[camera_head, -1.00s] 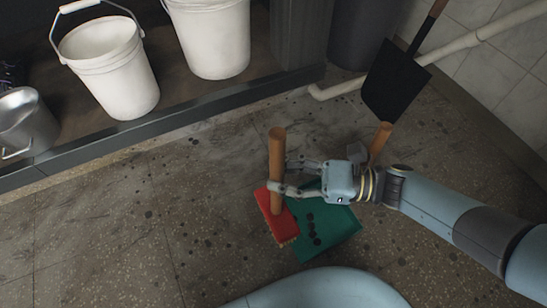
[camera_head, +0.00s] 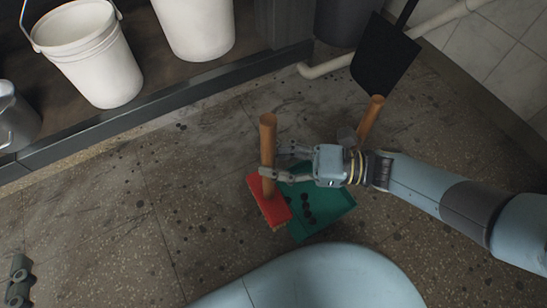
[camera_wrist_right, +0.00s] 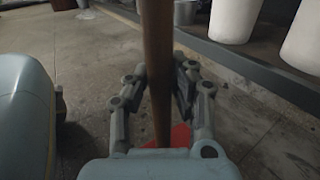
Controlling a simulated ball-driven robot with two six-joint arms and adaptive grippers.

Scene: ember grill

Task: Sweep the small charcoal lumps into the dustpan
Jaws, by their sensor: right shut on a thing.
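My right gripper (camera_head: 281,164) is shut on the upright wooden handle of the red brush (camera_head: 269,201). The handle also stands between the fingers in the right wrist view (camera_wrist_right: 158,70), where a bit of the red head shows low down. The green dustpan (camera_head: 337,205) lies on the floor just right of the brush, and the brush head is at its left edge. Several dark charcoal lumps (camera_head: 307,208) are in the pan near the brush. The pan's wooden handle (camera_head: 370,121) sticks up behind my right arm.
White buckets (camera_head: 92,58) stand on a ledge (camera_head: 150,118) at the back left. A black shovel (camera_head: 385,58) leans by a white pipe (camera_head: 330,68) at the back right. Small dark specks dot the floor. The floor left of the brush is open.

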